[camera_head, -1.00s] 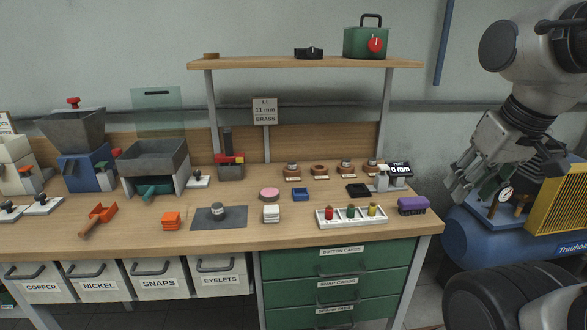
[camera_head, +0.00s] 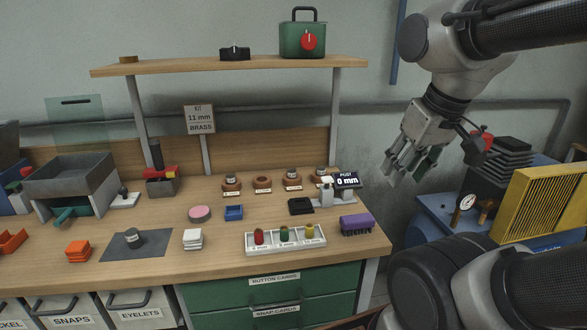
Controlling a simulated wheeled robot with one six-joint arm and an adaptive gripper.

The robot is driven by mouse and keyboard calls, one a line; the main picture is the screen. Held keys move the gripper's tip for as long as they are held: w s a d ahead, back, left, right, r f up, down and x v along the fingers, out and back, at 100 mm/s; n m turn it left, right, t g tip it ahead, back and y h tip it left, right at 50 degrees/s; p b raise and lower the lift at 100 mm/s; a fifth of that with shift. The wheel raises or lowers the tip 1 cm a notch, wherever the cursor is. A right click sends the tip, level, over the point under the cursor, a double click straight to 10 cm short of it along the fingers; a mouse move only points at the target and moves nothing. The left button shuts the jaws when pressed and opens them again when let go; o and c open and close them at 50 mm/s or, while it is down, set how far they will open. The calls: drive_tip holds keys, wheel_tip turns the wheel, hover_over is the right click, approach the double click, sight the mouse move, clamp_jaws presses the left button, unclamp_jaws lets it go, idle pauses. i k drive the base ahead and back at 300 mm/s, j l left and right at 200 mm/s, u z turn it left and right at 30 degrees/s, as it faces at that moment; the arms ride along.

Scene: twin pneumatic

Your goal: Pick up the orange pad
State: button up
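An orange stack of flat square pieces (camera_head: 78,251) lies on the bench top at the left front, beside a dark grey mat (camera_head: 120,248). It is the only orange pad-like thing I can make out; I cannot tell its separate layers clearly. My gripper (camera_head: 406,172) hangs in the air at the right, with its fingers pointing down and left. Its fingers look spread apart with nothing between them. It is far to the right of the orange stack and touches nothing.
The wooden bench (camera_head: 215,262) also holds a white stack (camera_head: 193,239), a pink disc (camera_head: 200,214), a blue tray (camera_head: 234,213), a white tray of coloured pieces (camera_head: 250,248) and a purple brush (camera_head: 356,224). An orange scoop (camera_head: 11,242) lies far left. A blue compressor stands right.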

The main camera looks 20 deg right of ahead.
sight(77, 251)
drive_tip(key=i+l+u, duration=0.1)
drive_tip(key=l, duration=0.3)
drive_tip(key=i+l+u, duration=0.15)
drive_tip(key=l, duration=0.3)
drive_tip(key=k+j+u, duration=0.1)
drive_tip(key=u, duration=0.6)
drive_tip(key=l+u, duration=0.15)
drive_tip(key=u, duration=0.55)
drive_tip(key=i, duration=0.05)
